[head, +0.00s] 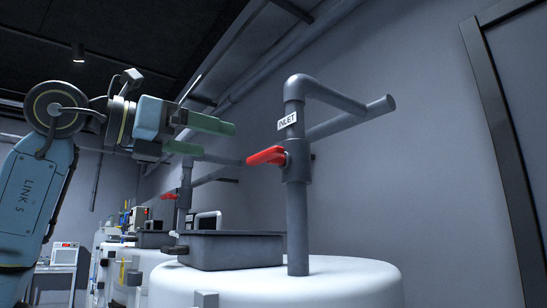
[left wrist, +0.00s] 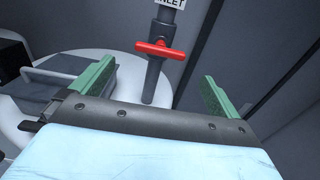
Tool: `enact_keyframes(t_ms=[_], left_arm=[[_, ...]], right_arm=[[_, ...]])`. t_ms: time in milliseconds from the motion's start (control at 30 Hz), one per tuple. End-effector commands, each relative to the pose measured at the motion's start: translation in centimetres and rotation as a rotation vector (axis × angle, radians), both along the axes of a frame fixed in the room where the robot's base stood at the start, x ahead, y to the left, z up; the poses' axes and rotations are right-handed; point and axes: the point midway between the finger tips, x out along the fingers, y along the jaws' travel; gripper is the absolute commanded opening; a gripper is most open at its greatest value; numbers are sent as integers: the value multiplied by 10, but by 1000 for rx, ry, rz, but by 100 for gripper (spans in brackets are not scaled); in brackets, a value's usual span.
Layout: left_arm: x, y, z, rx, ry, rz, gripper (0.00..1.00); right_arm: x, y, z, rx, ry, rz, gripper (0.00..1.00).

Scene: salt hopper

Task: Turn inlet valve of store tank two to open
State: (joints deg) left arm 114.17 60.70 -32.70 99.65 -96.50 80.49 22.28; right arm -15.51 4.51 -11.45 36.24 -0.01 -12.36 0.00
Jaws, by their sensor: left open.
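The inlet valve has a red handle (head: 266,156) on a grey vertical pipe (head: 297,225) that rises from a white tank (head: 345,285). An INLET label (head: 287,121) sits just above the handle. The handle points sideways across the pipe; it also shows in the left wrist view (left wrist: 160,49), ahead of and between the fingers. My left gripper (head: 214,138) is open and empty, to the left of the handle and a little above it in the head view, apart from it. Its green fingers are spread in the left wrist view (left wrist: 155,85). My right gripper is not in view.
A dark grey box (head: 232,250) sits on the tank top left of the pipe. Behind it stand more white tanks, one with another red handle (head: 169,196). A dark door frame (head: 500,150) is at the right. The space between gripper and handle looks clear.

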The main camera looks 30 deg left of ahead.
Motion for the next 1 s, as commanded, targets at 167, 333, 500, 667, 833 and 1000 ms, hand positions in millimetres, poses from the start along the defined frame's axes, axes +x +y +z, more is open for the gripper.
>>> enact_keyframes(t_ms=[167, 333, 500, 667, 833, 1000], left_arm=[[32, -14, 0, 3, 6, -3, 100], [66, -28, 0, 2, 6, -4, 100], [94, -40, 0, 2, 3, -3, 100], [110, -46, 0, 1, 3, -3, 100], [116, -48, -1, 2, 2, -2, 100], [116, -48, -1, 2, 1, -2, 100]], right_arm=[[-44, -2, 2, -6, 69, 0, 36], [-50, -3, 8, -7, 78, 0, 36], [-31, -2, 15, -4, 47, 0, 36], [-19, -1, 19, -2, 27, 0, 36], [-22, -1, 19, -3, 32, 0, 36], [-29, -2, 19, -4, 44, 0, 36]])
